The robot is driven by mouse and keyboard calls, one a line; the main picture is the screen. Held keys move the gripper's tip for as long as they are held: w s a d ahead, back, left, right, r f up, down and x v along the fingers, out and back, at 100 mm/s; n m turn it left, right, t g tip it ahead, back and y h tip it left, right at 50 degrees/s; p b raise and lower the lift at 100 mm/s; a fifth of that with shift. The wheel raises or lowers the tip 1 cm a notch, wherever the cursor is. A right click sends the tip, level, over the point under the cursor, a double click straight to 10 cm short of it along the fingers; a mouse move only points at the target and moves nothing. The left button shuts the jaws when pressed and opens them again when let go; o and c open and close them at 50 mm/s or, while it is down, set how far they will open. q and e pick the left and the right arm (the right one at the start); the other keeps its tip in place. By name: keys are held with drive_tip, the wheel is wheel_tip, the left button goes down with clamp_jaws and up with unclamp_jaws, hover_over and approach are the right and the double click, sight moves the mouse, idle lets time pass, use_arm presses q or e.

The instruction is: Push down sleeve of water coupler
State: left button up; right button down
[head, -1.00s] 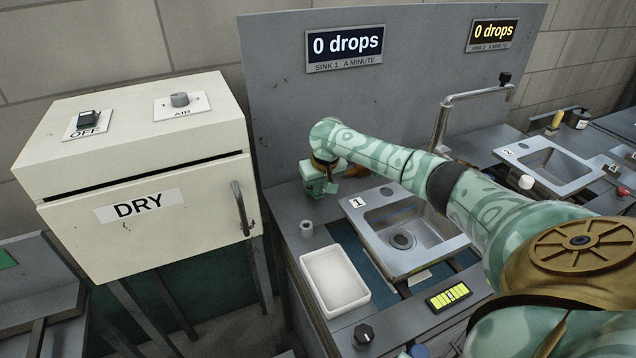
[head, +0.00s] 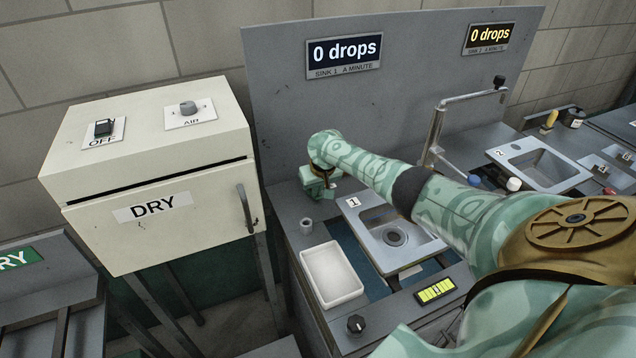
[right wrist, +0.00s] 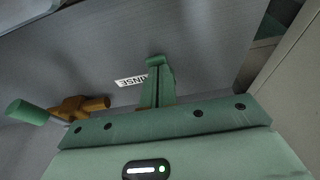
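A brass fitting with a green cylindrical end, which looks like the water coupler (right wrist: 78,108), shows at the left of the right wrist view. It lies to the left of my right gripper (right wrist: 156,66), apart from its fingers. The fingers are together with only a thin line between them, and nothing shows held. In the head view my right gripper (head: 323,193) is at the back left of the sink 1 counter, near the grey back panel. I cannot make out the coupler or its sleeve there. My left gripper is not in view.
Sink 1 (head: 372,246), a white tray (head: 312,262) and a small grey cup-like piece (head: 306,225) lie near the gripper. The DRY cabinet (head: 190,228) stands to the left. The grey back panel (head: 290,110) rises behind. A RINSE label (right wrist: 131,81) shows near the fingers.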

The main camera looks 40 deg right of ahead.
drive_tip(key=p+v, duration=0.9)
drive_tip(key=v, duration=0.7)
drive_tip(key=shift+s, duration=0.15)
idle(0.3)
